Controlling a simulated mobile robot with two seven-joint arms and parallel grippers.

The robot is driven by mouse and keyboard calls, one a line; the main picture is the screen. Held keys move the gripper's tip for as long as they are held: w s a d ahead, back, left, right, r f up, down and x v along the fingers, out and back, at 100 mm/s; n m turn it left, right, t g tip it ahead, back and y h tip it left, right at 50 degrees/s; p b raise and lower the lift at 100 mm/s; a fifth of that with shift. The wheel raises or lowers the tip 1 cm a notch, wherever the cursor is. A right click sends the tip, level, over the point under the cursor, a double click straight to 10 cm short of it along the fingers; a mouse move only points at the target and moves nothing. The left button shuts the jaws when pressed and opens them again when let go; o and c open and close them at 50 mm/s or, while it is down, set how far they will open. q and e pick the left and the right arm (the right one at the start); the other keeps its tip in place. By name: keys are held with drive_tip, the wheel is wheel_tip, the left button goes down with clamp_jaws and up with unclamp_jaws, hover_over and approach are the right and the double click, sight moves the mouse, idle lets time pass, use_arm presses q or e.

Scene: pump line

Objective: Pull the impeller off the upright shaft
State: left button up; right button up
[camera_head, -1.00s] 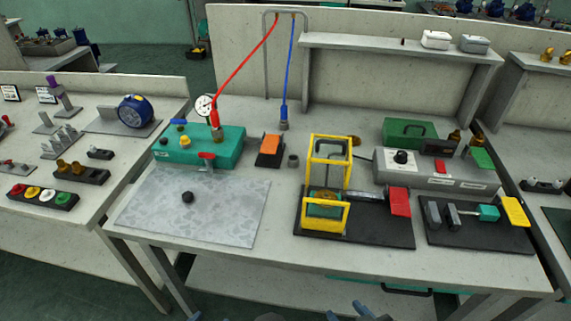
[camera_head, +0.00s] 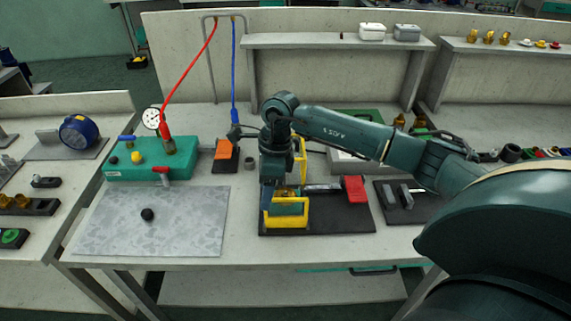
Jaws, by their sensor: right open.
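My right gripper (camera_head: 268,204) comes in from the right and points down at the yellow frame (camera_head: 287,221) on the black base plate (camera_head: 335,222). It is open, but its fingertips are small and dark here. A green block (camera_head: 290,208) shows inside the lower part of the frame. My right arm covers much of the frame. I cannot make out the impeller or the upright shaft behind the arm, nor tell whether the fingers touch anything. My left gripper is not in view.
A red pad (camera_head: 354,188) sits on the right of the base plate. An orange-topped block (camera_head: 224,150) stands behind the frame. The table's front edge is clear.

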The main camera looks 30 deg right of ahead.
sight(285, 193)
drive_tip(key=d+h, duration=0.1)
drive_tip(key=d, duration=0.1)
drive_tip(key=w+d+r, duration=0.1)
drive_tip(key=d, duration=0.1)
drive_tip(key=d+r+h, duration=0.1)
drive_tip(key=d, duration=0.1)
drive_tip(key=shift+w+d+r+h, duration=0.1)
drive_tip(key=shift+w+r+h, duration=0.1)
drive_tip(key=shift+r+h, duration=0.1)
drive_tip(key=shift+f+b, duration=0.3)
drive_tip(key=shift+f, duration=0.25)
drive_tip(key=shift+f+b, duration=0.4)
drive_tip(key=shift+f, duration=0.2)
drive_tip(key=shift+f+b, duration=1)
drive_tip(key=shift+f, duration=0.45)
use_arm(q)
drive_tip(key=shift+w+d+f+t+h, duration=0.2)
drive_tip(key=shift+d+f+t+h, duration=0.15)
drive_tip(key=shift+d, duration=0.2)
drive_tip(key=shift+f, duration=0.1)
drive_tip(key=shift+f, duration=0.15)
use_arm(e)
drive_tip(key=shift+f, duration=0.15)
use_arm(q)
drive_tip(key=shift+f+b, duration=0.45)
drive_tip(key=shift+b, duration=0.3)
use_arm(e)
drive_tip(key=shift+f, duration=0.65)
